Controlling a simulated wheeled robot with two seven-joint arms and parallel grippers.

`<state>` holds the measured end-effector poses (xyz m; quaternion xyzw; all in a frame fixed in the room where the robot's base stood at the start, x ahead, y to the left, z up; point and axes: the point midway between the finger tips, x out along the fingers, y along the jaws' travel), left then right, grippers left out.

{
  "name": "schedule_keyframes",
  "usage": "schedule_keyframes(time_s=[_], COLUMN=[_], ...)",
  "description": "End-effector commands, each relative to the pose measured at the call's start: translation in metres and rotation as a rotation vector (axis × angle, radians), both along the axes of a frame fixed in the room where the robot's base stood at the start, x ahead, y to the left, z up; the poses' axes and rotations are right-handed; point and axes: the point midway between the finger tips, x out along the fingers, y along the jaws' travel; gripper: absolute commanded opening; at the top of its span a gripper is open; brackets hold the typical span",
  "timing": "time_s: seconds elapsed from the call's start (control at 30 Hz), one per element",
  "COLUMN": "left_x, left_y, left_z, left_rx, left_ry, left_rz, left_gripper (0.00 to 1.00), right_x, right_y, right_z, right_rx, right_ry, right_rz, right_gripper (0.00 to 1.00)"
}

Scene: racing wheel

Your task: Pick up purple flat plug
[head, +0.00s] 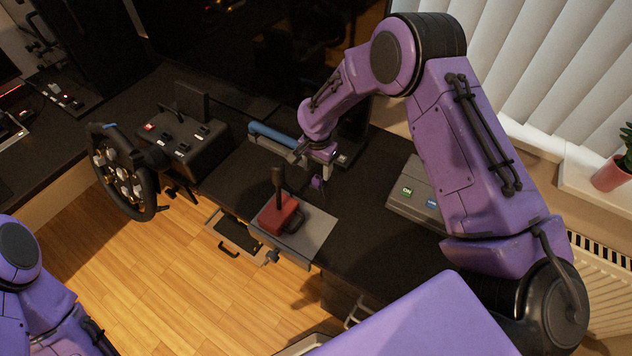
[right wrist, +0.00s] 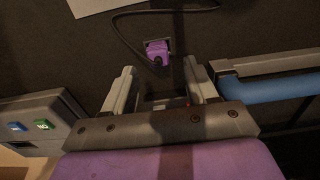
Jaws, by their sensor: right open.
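The purple flat plug (right wrist: 157,52) sits on the dark desk surface in the right wrist view, with a dark cable running from it. It is small in the head view (head: 317,183), just below my right gripper (head: 318,160). In the right wrist view my right gripper (right wrist: 164,72) is open and empty. The plug lies just beyond the fingertips, roughly centred between them, and I see no contact. Part of my left arm shows at the lower left of the head view, but its gripper is out of frame.
A red-based shifter (head: 280,214) stands on a grey plate (head: 318,236) near the plug. A blue handle (head: 272,135) lies beside my right gripper. A grey button box (head: 405,195) is to the right. A steering wheel (head: 124,172) stands at the left.

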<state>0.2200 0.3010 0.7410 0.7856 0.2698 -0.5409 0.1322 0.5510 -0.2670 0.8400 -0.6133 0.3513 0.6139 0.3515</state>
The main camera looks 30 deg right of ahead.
Motion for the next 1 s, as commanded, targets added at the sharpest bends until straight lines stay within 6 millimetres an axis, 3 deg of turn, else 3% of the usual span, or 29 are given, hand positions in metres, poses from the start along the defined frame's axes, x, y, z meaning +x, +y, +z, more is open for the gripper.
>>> schedule_keyframes(time_s=[0.13,0.23,0.5,0.53,0.67,0.7,1.0], left_x=[0.000,0.000,0.000,0.000,0.000,0.000,0.000], left_y=[0.000,0.000,0.000,0.000,0.000,0.000,0.000], left_z=[0.019,0.020,0.019,0.019,0.019,0.019,0.018], left_rx=[0.000,0.000,0.000,0.000,0.000,0.000,0.000], left_ry=[0.000,0.000,0.000,0.000,0.000,0.000,0.000], left_rz=[0.000,0.000,0.000,0.000,0.000,0.000,0.000], left_gripper=[0.65,0.65,0.65,0.65,0.65,0.65,0.65], right_x=[-0.004,-0.003,-0.002,-0.002,-0.002,-0.002,-0.002], right_y=[0.002,0.002,0.002,0.002,0.002,0.002,0.002], right_z=[-0.023,-0.040,-0.048,-0.048,-0.048,-0.048,-0.045], right_rx=[0.001,0.000,-0.001,-0.001,-0.001,-0.001,0.000], right_ry=[0.005,0.004,0.001,0.001,0.001,0.001,0.000], right_rz=[0.001,0.001,0.002,0.002,0.002,0.002,0.001], right_gripper=[0.57,0.57,0.57,0.51,0.09,0.03,0.03])
